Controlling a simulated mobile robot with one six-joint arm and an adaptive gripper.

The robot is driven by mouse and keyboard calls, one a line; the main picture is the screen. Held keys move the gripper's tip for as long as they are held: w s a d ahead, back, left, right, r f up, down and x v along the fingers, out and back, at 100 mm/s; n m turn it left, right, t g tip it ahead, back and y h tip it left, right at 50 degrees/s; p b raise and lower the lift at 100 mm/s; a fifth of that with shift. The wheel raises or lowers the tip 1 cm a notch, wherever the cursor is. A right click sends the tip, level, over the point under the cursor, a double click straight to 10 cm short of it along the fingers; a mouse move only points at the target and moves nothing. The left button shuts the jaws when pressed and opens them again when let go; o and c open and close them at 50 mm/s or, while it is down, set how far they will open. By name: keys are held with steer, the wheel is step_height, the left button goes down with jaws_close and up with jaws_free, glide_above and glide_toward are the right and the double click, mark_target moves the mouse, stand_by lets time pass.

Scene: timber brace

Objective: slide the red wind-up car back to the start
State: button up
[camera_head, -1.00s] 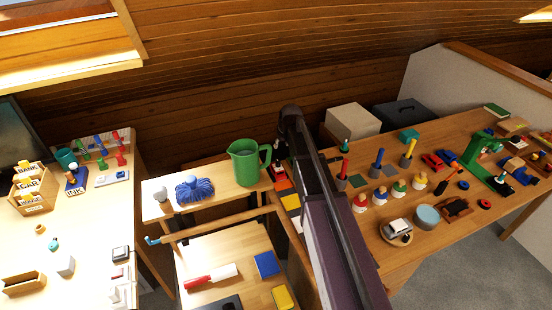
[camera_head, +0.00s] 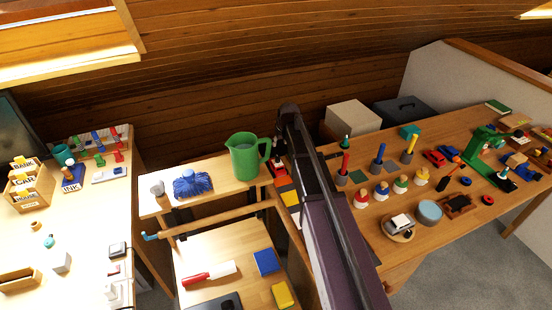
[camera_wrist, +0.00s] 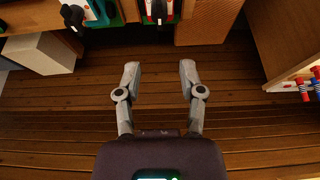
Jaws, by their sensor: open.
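A small red toy car (camera_head: 436,157) stands on the right-hand wooden table (camera_head: 452,215), towards its back and beside a dark blue piece. It is small in the head view, and I cannot make out a wind-up key or a start mark. My gripper (camera_wrist: 160,70) shows in the wrist view with its two grey fingers wide apart and nothing between them. Wooden planks fill the view behind the fingers. The red car is not recognisable in the wrist view. My dark arm runs up the middle of the head view and hides part of the benches; the gripper cannot be made out there.
A green jug (camera_head: 243,158) and blue yarn (camera_head: 192,184) stand on the middle bench. Coloured pegs, a green stand (camera_head: 484,148) and a light blue round tin (camera_head: 429,212) crowd the right table. A pale box (camera_head: 353,122) stands behind. Grey floor shows in front.

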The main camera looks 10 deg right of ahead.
mark_target(276, 154)
steer(key=shift+b+x, duration=4.75)
steer(key=shift+x, duration=0.7)
steer(key=shift+s+f, duration=0.1)
jaws_close()
